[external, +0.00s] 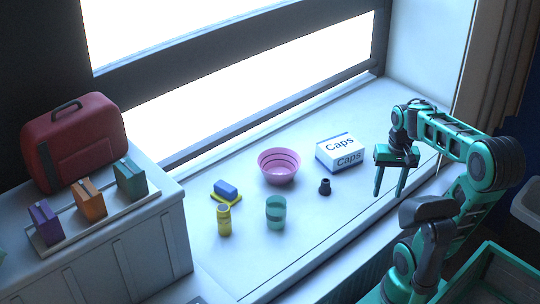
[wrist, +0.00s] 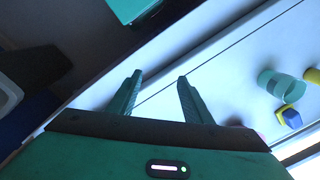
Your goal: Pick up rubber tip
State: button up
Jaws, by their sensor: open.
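The rubber tip (external: 325,187) looks like a small dark, stubby piece standing on the white sill in front of the Caps box. My gripper (external: 389,192) is open and empty, to the right of the rubber tip and apart from it, with its fingers pointing down above the sill. In the wrist view my gripper (wrist: 159,78) shows two spread fingers with nothing between them. I cannot make out the rubber tip in the wrist view.
On the sill (external: 300,250) stand a pink bowl (external: 279,168), a Caps box (external: 340,152), a teal cup (external: 275,213), a yellow can (external: 224,220) and a blue block (external: 226,189) on a yellow piece. A red case (external: 75,145) stands at left. The sill between gripper and rubber tip is clear.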

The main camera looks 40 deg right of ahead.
jog(key=w+f+m+t+y, duration=0.1)
jog(key=w+f+m+y, duration=0.1)
jog(key=w+m, duration=0.3)
jog(key=w+f+m+t+y, duration=0.1)
jog(key=w+f+m+y, duration=0.1)
jog(key=w, duration=0.6)
jog(key=w+d+r+m+t+y, duration=0.3)
jog(key=w+r+m+t+y, duration=0.25)
jog(key=m, duration=0.35)
send_near(314, 193)
jog(key=r, duration=0.1)
jog(key=d+r+y, duration=0.1)
jog(key=r, duration=0.1)
jog(key=shift+r, duration=0.1)
jog(key=shift+a+f, duration=0.15)
jog(key=shift+f, duration=0.1)
jog(key=shift+g, duration=0.25)
jog(key=x, duration=1)
jog(key=shift+w+f, duration=0.25)
jog(key=shift+w, duration=0.05)
jog(key=c, duration=1.1)
